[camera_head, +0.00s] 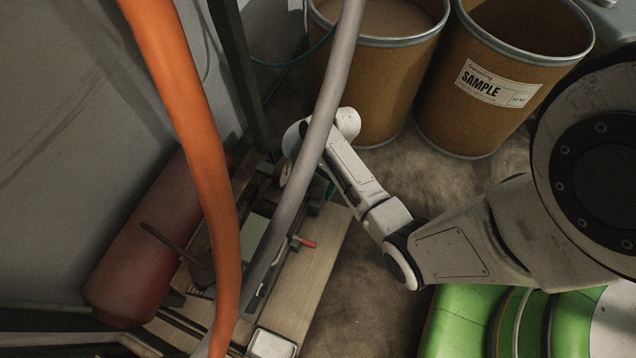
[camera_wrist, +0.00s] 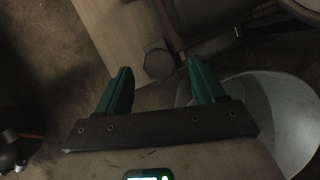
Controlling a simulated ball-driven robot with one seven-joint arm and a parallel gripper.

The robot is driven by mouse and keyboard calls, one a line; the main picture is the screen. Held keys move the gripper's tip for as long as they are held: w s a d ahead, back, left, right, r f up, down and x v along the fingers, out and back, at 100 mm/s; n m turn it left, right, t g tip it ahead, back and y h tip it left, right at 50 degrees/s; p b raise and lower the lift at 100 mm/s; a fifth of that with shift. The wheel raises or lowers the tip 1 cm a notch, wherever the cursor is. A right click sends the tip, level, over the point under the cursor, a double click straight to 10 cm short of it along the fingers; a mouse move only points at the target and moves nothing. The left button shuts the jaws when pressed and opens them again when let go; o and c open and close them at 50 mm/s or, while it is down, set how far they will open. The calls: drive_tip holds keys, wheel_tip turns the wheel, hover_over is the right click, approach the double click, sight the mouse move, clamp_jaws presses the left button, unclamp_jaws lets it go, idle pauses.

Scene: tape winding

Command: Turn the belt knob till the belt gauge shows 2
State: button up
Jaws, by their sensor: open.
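A dark hexagonal knob (camera_wrist: 158,61) shows in the wrist view at the end of a pale beam. It lies between and just beyond the tips of my gripper (camera_wrist: 158,74). The green fingers stand wide apart with nothing held, and I see no contact with the knob. I cannot tell for sure that it is the belt knob. In the head view a small round dial (camera_head: 285,173) shows on the machine, partly behind the grey hose; its reading is too small to tell. My gripper is mostly hidden there behind the hose and machine parts.
A grey hose (camera_head: 291,200) and an orange hose (camera_head: 205,160) cross the head view. A red cylinder (camera_head: 140,255) lies left of a wooden board (camera_head: 309,290). Brown drums, one labelled SAMPLE (camera_head: 497,85), stand behind. A pale round surface (camera_wrist: 285,110) is beside my right finger.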

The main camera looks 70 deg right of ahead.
drive_tip(key=shift+x, duration=0.75)
drive_tip(key=shift+c, duration=0.3)
drive_tip(key=c, duration=1)
